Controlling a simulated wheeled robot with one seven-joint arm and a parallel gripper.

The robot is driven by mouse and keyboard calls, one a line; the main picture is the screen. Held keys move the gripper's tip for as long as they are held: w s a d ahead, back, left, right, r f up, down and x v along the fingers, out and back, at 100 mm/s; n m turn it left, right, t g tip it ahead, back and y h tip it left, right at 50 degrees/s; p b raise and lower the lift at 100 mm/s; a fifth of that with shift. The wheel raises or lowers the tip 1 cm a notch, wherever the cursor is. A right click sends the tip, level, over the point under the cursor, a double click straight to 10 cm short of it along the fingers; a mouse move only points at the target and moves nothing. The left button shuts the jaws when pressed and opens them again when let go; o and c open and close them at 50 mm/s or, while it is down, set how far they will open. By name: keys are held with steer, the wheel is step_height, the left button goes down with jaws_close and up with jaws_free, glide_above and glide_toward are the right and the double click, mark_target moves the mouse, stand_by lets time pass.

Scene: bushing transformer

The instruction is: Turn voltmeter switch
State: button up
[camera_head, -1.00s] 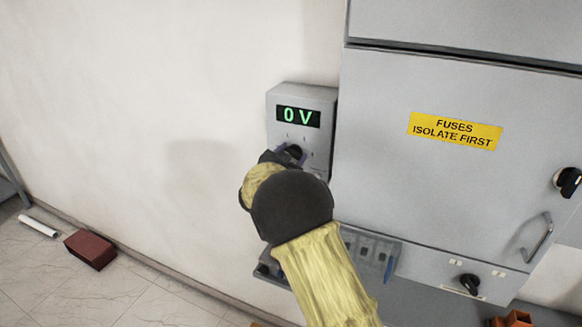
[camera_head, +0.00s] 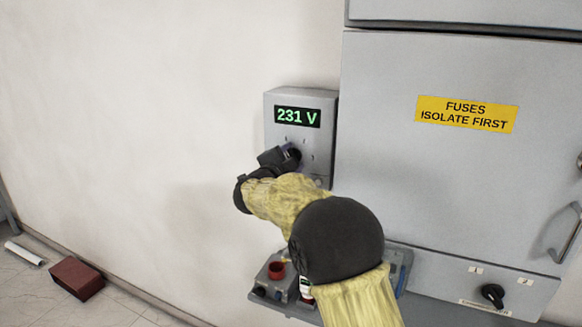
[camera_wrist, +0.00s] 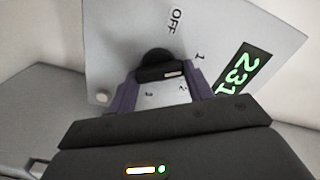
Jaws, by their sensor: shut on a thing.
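The voltmeter (camera_head: 312,165) is a grey box on the wall with a green display (camera_head: 297,117) reading 231 V. Its black rotary switch (camera_head: 294,157) is below the display, partly hidden by my gripper (camera_head: 287,156). In the wrist view the switch (camera_wrist: 157,64) sits between the two purple fingers of my gripper (camera_wrist: 160,88), which is shut on it. The plate's OFF mark (camera_wrist: 174,21) and a few position numbers show around the switch. The display (camera_wrist: 236,70) appears sideways and partly cut off there.
A grey cabinet (camera_head: 420,165) with a yellow "FUSES ISOLATE FIRST" label (camera_head: 466,114) stands close on the right. Below the voltmeter a shelf holds a small box with a red button (camera_head: 276,270). A red-brown brick (camera_head: 78,278) lies on the floor at left.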

steer(key=shift+f, duration=0.1)
stand_by(0.3)
steer(key=o, duration=1)
steer(key=shift+s, duration=0.1)
steer(key=b+v, duration=0.5)
steer(key=v, duration=1.2)
steer(key=shift+s+a, duration=0.1)
